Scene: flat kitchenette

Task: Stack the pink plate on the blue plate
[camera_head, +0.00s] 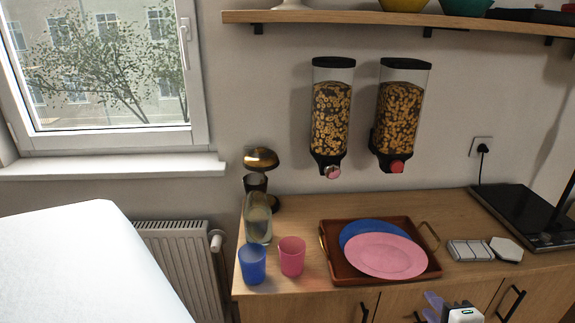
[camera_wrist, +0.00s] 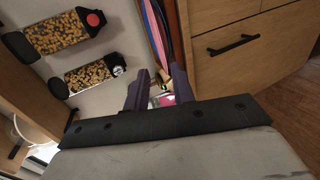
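The pink plate (camera_head: 385,256) lies in a brown tray (camera_head: 345,276) on the counter. It overlaps the front of the blue plate (camera_head: 372,230), whose back rim shows behind it, so the two are off-centre. Whether the pink plate is level is hard to tell. My gripper (camera_head: 440,304) is at the bottom edge of the head view, in front of the counter and below the plates. In the wrist view my gripper (camera_wrist: 160,88) has its fingers apart with nothing held between them. There the pink plate (camera_wrist: 154,35) shows only as a thin strip beyond the fingers.
A blue cup (camera_head: 252,264) and a pink cup (camera_head: 292,257) stand left of the tray. A glass jar (camera_head: 258,220) and coffee maker (camera_head: 258,180) are behind them. Two cereal dispensers (camera_head: 330,115) hang above.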

